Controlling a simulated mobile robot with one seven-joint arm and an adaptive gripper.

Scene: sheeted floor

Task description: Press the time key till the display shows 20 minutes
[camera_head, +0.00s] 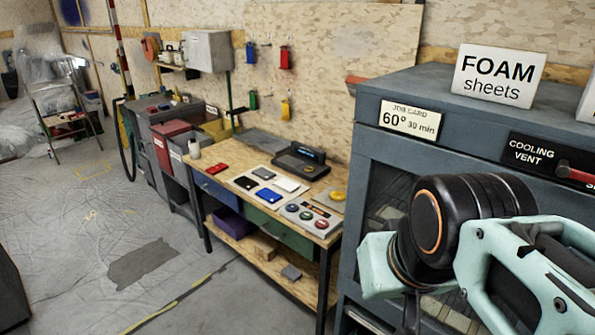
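A grey panel (309,216) with several round coloured buttons lies at the front right of the wooden workbench. A dark device (299,163) with a raised, screen-like back part stands behind it. I cannot read any digits on it, and I cannot tell which button is the time key. A job card (409,120) on the dark cabinet reads 60° 30 min. My mint-green and black arm parts fill the lower right, in front of the cabinet. No fingertips can be made out, so I cannot tell whether my gripper is open or shut.
The dark cabinet (458,125) stands right of the workbench (220,170). It bears a FOAM sheets sign (498,75), a COOLING VENT label (530,152) and a red handle (577,172). Small red, blue and white items lie on the bench. Open sheeted floor (90,240) lies left of it.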

